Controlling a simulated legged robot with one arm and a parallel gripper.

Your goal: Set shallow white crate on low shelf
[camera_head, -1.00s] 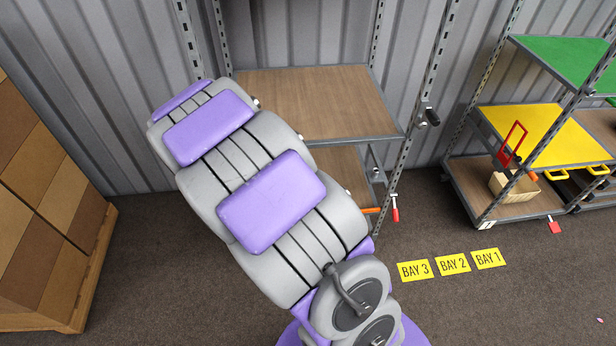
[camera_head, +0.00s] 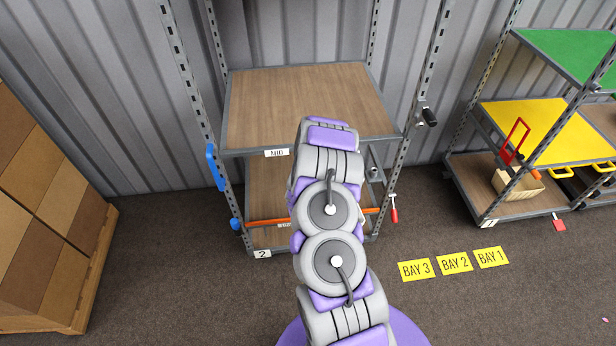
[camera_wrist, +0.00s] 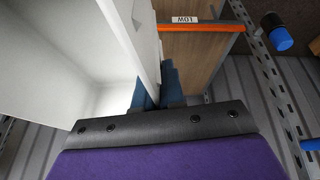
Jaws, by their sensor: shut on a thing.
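The shallow white crate (camera_wrist: 125,40) fills the left of the wrist view, partly cut off by the frame edge. My gripper (camera_wrist: 157,82) is shut on one of its walls, with a blue finger on each side. In the head view my arm hides the gripper and crate. The low shelf (camera_head: 262,185) is the lower wooden board of the rack, partly behind my arm. The wrist view shows a wooden board (camera_wrist: 200,60) with an orange front bar and a LOW label (camera_wrist: 185,20), close to the right of the crate wall.
The mid shelf (camera_head: 310,100), marked MID, lies above the low one and looks empty. An orange bar (camera_head: 268,222) crosses the low shelf's front. Perforated posts (camera_head: 190,85) stand at the sides. Stacked boxes (camera_head: 40,210) are at left, another rack (camera_head: 545,130) at right.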

